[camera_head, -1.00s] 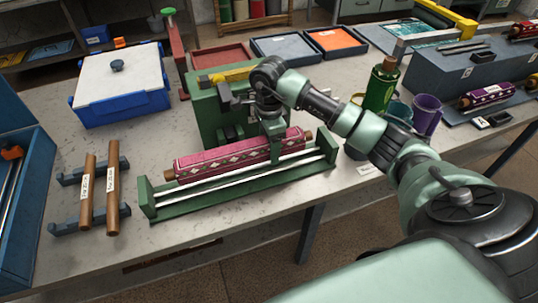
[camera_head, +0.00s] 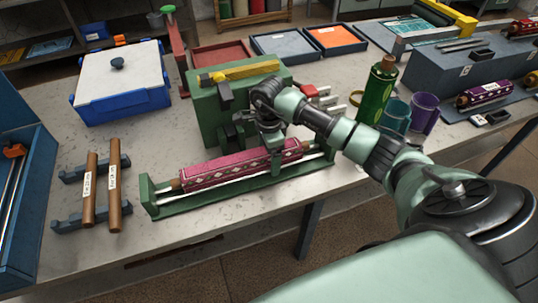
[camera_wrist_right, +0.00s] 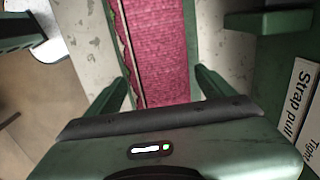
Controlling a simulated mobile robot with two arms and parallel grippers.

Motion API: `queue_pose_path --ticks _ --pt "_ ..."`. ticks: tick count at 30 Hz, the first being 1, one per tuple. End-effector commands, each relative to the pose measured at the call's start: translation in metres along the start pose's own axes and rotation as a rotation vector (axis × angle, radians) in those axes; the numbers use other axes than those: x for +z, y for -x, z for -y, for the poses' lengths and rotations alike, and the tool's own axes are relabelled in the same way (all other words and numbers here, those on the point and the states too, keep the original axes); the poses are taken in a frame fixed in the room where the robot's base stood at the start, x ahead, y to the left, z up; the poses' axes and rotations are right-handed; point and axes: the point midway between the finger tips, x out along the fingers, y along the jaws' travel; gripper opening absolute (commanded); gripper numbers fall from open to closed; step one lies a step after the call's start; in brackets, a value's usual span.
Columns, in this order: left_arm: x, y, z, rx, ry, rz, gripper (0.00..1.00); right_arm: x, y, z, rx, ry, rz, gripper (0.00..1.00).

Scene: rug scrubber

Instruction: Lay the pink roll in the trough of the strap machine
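The pink roll (camera_head: 225,168) has a white diamond pattern and brown ends. It lies lengthwise along the trough (camera_head: 195,203) of the green strap machine (camera_head: 207,105), behind the front rod and between the end plates. My right gripper (camera_head: 260,143) is over the roll, a finger on each side. In the right wrist view the roll (camera_wrist_right: 160,50) passes between the fingers (camera_wrist_right: 161,76); a narrow gap shows beside the right finger, so the gripper looks slightly open. The gripper hides part of the roll and trough. My left gripper is out of view.
Two brown rods (camera_head: 115,185) rest on grey holders at left. A blue box with a white lid (camera_head: 122,80) stands behind them. A green bottle (camera_head: 376,92) and purple cup (camera_head: 425,112) stand at right.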

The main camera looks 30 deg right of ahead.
Motion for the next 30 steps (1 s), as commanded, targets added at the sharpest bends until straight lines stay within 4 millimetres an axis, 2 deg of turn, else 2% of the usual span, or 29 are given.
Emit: queue_pose_path --ticks 5,8,21,25,30 --pt "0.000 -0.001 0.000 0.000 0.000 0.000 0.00 0.000 0.003 0.001 -0.002 0.000 0.000 0.83" --pt "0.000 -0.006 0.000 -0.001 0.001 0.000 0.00 0.000 0.012 0.001 -0.004 0.000 0.000 0.83" --pt "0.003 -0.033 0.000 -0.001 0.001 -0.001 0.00 0.000 0.099 0.001 -0.005 0.000 -0.001 0.83" --pt "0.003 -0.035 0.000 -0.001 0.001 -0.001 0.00 0.000 0.114 0.001 -0.003 0.000 0.000 0.83" --pt "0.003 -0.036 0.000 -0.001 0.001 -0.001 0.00 0.000 0.121 0.000 0.000 0.000 0.000 0.83"
